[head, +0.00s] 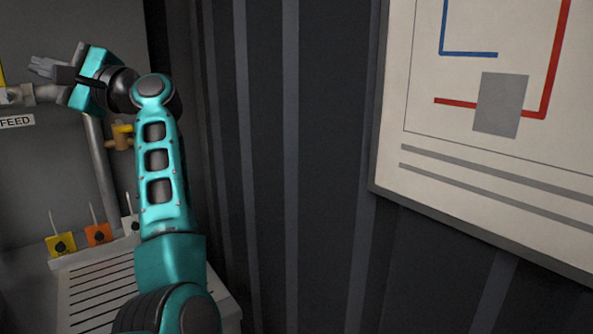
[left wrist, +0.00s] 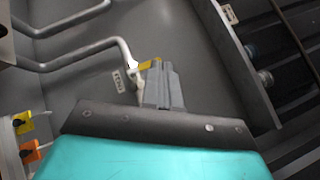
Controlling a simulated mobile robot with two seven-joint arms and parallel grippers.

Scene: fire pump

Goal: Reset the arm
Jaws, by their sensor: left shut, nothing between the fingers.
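My left arm (head: 162,165), teal and black, reaches up from the bottom of the head view and bends to the left at the top. My left gripper (head: 40,66) is at the upper left, its grey fingers together and empty, just above a grey pipe fitting. In the left wrist view the shut fingers (left wrist: 163,72) point away, with a yellow part (left wrist: 149,65) and a bent pipe (left wrist: 85,55) close beside or behind them. I cannot tell whether they touch. My right gripper is not in view.
A FEED label (head: 15,122) and a brass valve (head: 123,137) are on the grey panel. Yellow (head: 61,245) and orange (head: 98,234) tagged switches stand above a slotted ledge (head: 95,295). A diagram board (head: 450,80) hangs on the dark ribbed wall at right.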

